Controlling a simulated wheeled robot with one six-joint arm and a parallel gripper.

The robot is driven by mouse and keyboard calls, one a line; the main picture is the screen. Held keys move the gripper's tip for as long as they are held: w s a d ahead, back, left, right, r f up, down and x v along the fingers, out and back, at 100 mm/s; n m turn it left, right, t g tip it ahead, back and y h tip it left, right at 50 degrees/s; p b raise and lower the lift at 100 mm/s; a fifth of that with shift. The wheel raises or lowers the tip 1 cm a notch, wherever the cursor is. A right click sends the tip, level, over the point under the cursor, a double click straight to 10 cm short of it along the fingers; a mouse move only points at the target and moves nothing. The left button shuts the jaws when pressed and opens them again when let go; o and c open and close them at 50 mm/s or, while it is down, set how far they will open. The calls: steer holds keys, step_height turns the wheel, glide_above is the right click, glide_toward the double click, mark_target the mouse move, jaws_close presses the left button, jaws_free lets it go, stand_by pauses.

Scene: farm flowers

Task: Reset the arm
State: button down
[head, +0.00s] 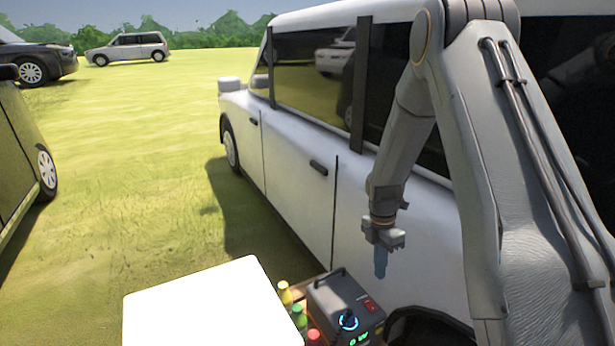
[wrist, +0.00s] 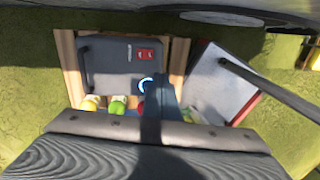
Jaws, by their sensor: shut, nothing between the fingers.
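My arm (head: 405,120) hangs down in front of the white car in the head view, bent at the elbow. My gripper (head: 381,268) points downward, shut and empty, above and to the right of a dark box-shaped device with a handle (head: 338,305). In the wrist view the gripper's dark fingers (wrist: 162,98) are together, over the lower right part of the same device (wrist: 115,65), and they hide part of what lies beneath. I cannot tell the exact height between the fingertips and the device.
A white car (head: 290,165) stands close behind my arm. A blank white panel (head: 205,305) covers the lower left. Several coloured bottles (head: 299,317) stand beside the device. A grey-topped box with a handle (wrist: 220,85) lies to its right in the wrist view. Open grass (head: 130,150) lies left.

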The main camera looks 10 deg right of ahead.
steer(key=s+a+r+m, duration=0.4)
steer(key=s+r+m, duration=0.4)
steer(key=s+m, duration=0.3)
steer(key=s+a+r+m+t, duration=0.1)
steer(key=s+a+r+m, duration=0.3)
steer(key=s+r+m, duration=0.3)
steer(key=s+m, duration=0.3)
steer(key=s, duration=0.2)
steer(key=shift+a+r+m+y, duration=0.3)
steer(key=shift+r+m, duration=0.1)
steer(key=shift+s, duration=0.1)
